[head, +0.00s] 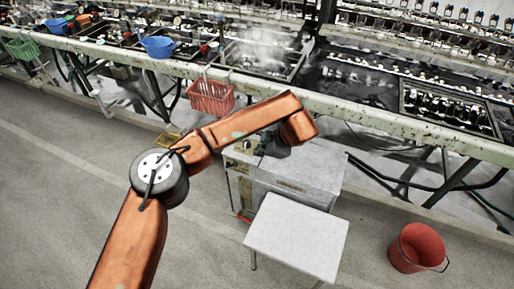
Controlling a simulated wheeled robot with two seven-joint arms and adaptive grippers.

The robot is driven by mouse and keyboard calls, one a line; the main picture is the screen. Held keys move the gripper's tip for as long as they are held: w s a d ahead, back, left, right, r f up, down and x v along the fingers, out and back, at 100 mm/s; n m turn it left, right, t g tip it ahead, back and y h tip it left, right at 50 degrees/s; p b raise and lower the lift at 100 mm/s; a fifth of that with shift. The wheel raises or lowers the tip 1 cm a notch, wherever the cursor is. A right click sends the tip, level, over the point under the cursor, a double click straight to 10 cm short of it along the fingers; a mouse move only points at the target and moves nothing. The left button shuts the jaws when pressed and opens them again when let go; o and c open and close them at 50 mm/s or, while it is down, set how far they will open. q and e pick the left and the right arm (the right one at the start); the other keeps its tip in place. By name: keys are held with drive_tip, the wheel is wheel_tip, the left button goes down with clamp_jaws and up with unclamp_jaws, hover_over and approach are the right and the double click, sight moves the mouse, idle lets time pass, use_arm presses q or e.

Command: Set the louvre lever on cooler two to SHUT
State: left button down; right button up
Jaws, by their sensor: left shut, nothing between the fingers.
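My left arm reaches in from the lower left, and its dark left gripper (277,146) is small in the picture, at the top of a grey metal cabinet (312,166). The gripper looks shut and empty. The cabinet's left face has a panel with small round fittings (247,147), partly behind my arm. I cannot tell whether this cabinet is cooler two. No louvre lever or SHUT marking can be made out, and I cannot tell whether the gripper touches anything. My right gripper is not in view.
A white-topped small table (297,237) stands in front of the cabinet. A red bucket (416,247) is on the floor at right. A red basket (211,97) hangs from the long reeling bench (375,116) behind. The concrete floor at lower left is open.

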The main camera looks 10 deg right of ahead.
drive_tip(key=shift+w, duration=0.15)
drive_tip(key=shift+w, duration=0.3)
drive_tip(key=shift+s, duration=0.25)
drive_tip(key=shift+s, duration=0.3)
